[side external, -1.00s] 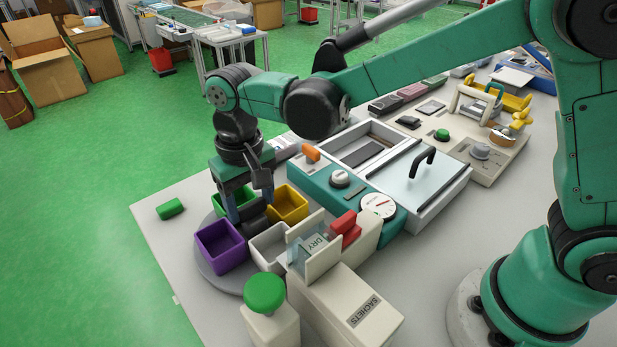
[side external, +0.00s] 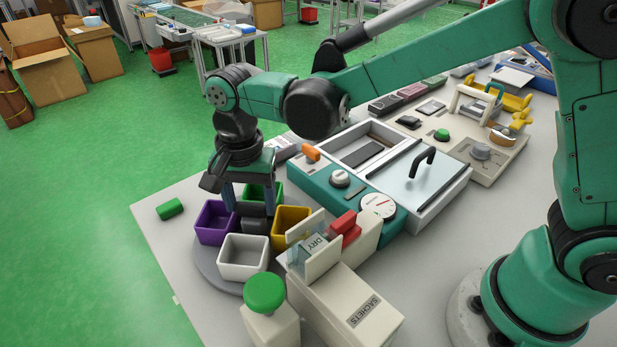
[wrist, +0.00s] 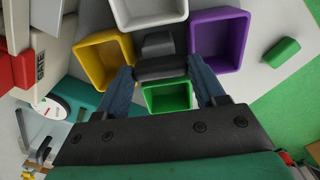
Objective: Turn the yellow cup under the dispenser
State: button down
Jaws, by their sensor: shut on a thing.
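The yellow cup (side external: 290,218) is on the grey turntable (side external: 208,268), just left of the dispenser's mouth in the side view; the dispenser's panels partly hide it. In the wrist view, the yellow cup (wrist: 103,62) is upright and empty. The cream sachet dispenser (side external: 345,295) has a clear chute marked DRY. My gripper (side external: 252,212) is shut on the dark knob (side external: 254,226) at the turntable's centre; in the wrist view, my gripper (wrist: 163,72) has one finger at each end of the knob's bar. The purple (side external: 215,222), white (side external: 243,257) and green (side external: 263,193) cups surround the knob.
A green-capped post (side external: 265,292) stands near the turntable's front. A red block (side external: 345,222) and a teal panel with a dial (side external: 379,206) lie right of the cups. A loose green piece (side external: 170,208) lies on the table at left, with bare table around it.

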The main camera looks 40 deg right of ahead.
jog(key=m, duration=0.4)
jog(key=shift+m, duration=2.2)
jog(key=shift+c, duration=0.4)
grip_release()
jog(key=shift+r, duration=0.1)
jog(key=shift+r, duration=2.75)
